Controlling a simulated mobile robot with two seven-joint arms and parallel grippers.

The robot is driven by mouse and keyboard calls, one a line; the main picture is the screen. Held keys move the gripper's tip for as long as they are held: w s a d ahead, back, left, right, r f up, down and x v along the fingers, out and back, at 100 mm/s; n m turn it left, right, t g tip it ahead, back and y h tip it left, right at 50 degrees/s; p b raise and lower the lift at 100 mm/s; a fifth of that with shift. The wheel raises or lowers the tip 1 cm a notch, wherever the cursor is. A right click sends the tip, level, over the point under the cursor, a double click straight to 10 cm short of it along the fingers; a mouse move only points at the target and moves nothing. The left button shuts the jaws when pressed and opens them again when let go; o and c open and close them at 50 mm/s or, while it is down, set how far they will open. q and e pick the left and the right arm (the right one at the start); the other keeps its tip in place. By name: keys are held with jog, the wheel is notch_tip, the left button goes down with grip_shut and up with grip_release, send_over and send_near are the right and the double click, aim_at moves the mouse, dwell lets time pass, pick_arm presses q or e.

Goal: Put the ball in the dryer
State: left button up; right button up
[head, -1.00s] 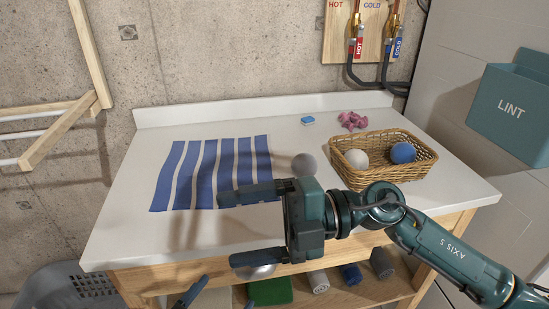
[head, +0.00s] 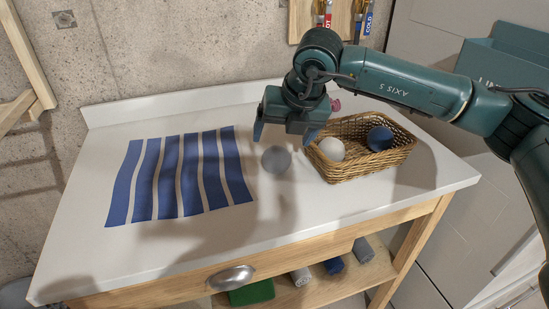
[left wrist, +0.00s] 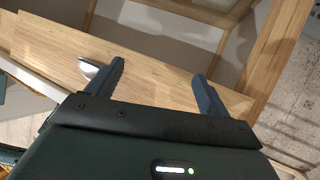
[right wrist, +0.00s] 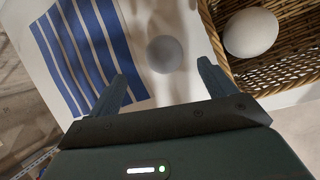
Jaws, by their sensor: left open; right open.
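A grey ball (head: 276,160) sits on the white tabletop between the striped cloth and the basket. It also shows in the right wrist view (right wrist: 164,54), ahead of and between the open fingers. My right gripper (head: 287,138) is open and empty, pointing down above the ball, with a finger to each side of it in the picture. My left gripper (left wrist: 158,82) is open and empty in front of the table's wooden front edge; it is not in the head view. I see no dryer in these views.
A wicker basket (head: 347,176) right of the ball holds a white ball (head: 331,149) and a blue ball (head: 380,138). A blue-striped cloth (head: 181,177) lies at left. A drawer handle (head: 231,277) is on the table front. The front tabletop is clear.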

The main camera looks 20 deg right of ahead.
aim_at(280, 152)
jog(key=x, duration=0.2)
jog(key=shift+w+f, duration=0.1)
jog(key=shift+f, duration=0.2)
jog(key=x, duration=0.2)
jog(key=p+x, duration=0.1)
jog(key=x, duration=0.2)
jog(key=shift+s+d+f, duration=0.15)
jog(key=shift+s, duration=0.05)
jog(key=c, duration=1)
